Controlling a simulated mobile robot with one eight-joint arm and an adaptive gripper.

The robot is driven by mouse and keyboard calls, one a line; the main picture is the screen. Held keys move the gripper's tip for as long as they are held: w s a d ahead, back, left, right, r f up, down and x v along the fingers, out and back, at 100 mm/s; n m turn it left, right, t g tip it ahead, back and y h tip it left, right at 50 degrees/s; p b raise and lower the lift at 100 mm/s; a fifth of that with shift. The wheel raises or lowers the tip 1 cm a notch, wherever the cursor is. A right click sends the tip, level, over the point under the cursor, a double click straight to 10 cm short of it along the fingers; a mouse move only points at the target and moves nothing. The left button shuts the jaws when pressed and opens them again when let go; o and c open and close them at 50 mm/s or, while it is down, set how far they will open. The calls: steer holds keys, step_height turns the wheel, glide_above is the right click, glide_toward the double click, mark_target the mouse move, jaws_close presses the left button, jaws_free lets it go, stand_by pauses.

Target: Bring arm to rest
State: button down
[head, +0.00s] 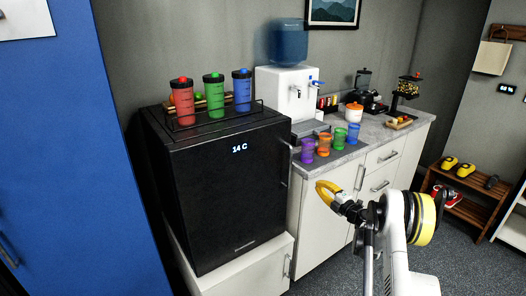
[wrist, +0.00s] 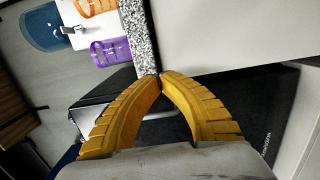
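My gripper (head: 319,186) is in front of the white counter cabinet, to the right of the black mini fridge (head: 225,195). Its two yellow fingers are curved, and their tips meet in the wrist view (wrist: 161,75). Nothing shows between them, so it is shut and empty. My arm reaches up from the lower right of the head view.
Purple (head: 308,150), orange (head: 324,144), green (head: 339,138) and blue (head: 353,133) cups stand on the counter (head: 325,163) near its front edge. Red (head: 182,102), green (head: 213,96) and blue (head: 242,90) bottles stand on the fridge. A blue locker (head: 75,150) is left.

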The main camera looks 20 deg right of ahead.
step_height(320, 180, up, 20)
steer(key=w+a+f+m+t+h, duration=0.1)
steer(key=w+a+m+t+h, duration=0.1)
steer(key=m+h, duration=0.3)
steer(key=s+a+r+m+g+h, duration=0.1)
steer(key=s+a+r+m+h, duration=0.1)
steer(key=s+r+m, duration=0.4)
steer(key=s+a+r+m+g+h, duration=0.1)
steer(key=s+a+r+m+h, duration=0.15)
steer(key=r, duration=0.55)
steer(key=s+a+m+g, duration=0.2)
steer(key=s+a+m, duration=0.15)
steer(key=s, duration=0.35)
steer(key=s+a+m+g, duration=0.2)
steer(key=s+a, duration=0.2)
steer(key=s, duration=0.4)
steer(key=s+a+f+g+y, duration=0.1)
steer(key=s+a+f, duration=0.3)
steer(key=s, duration=0.4)
steer(key=s+a+f+m+g+y, duration=0.1)
steer(key=s+a+f+g+y, duration=0.1)
steer(key=s+a+f, duration=0.3)
steer(key=s+a+f+g+y, duration=0.2)
steer(key=s+a+f, duration=0.3)
steer(key=s, duration=0.7)
steer(key=shift+a+f+m+g, duration=0.15)
steer(key=shift+f+m+g, duration=0.25)
steer(key=shift+f+g, duration=0.15)
